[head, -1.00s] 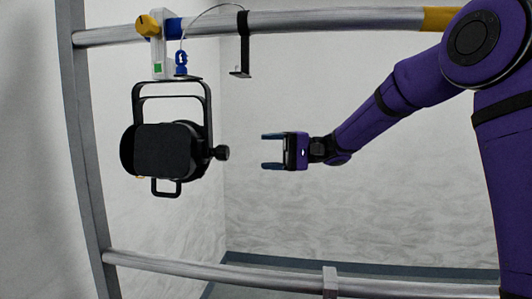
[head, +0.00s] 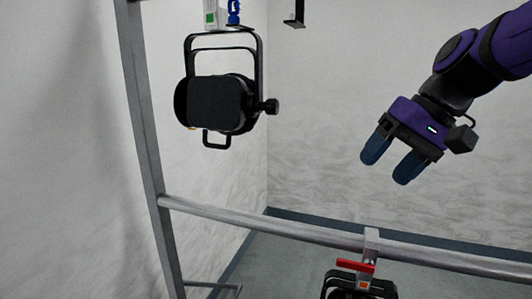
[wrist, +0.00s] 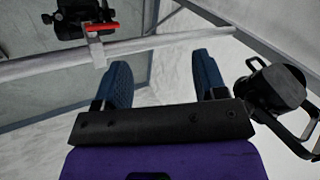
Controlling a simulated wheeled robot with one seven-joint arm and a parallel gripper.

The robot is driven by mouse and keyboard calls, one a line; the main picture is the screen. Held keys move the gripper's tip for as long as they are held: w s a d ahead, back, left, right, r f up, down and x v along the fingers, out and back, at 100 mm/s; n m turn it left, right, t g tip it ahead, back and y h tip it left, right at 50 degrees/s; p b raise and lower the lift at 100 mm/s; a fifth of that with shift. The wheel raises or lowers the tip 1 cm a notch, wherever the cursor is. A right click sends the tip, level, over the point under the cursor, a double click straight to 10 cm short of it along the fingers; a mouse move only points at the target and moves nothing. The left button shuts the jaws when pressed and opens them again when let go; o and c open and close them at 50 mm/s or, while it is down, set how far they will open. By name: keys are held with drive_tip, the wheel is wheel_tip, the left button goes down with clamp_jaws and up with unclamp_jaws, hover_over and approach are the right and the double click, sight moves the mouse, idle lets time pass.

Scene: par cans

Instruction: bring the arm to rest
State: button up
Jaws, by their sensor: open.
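My gripper (head: 390,168) is open and empty in the head view, at the right. Its two blue fingers point down and to the left, in free air. In the wrist view my gripper (wrist: 160,82) also shows its fingers spread with nothing between them. A black par can (head: 218,104) hangs by its yoke at the upper left of the head view, well apart from my gripper. It also shows at the right edge of the wrist view (wrist: 276,88).
A lower grey rail (head: 270,229) crosses below my gripper. A second black lamp (head: 358,287) with a red-handled clamp (head: 356,266) hangs there, partly cut off. A grey post (head: 146,150) stands at the left. An empty black bracket (head: 296,14) hangs at the top.

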drive_tip(key=s+d+f+t+h, duration=0.2)
drive_tip(key=s+d+t+h, duration=0.2)
drive_tip(key=s+d, duration=0.6)
drive_tip(key=shift+s+d+f+h, duration=0.25)
drive_tip(key=shift+s+f+h, duration=0.15)
drive_tip(key=shift+s+h, duration=0.4)
drive_tip(key=shift+w, duration=0.15)
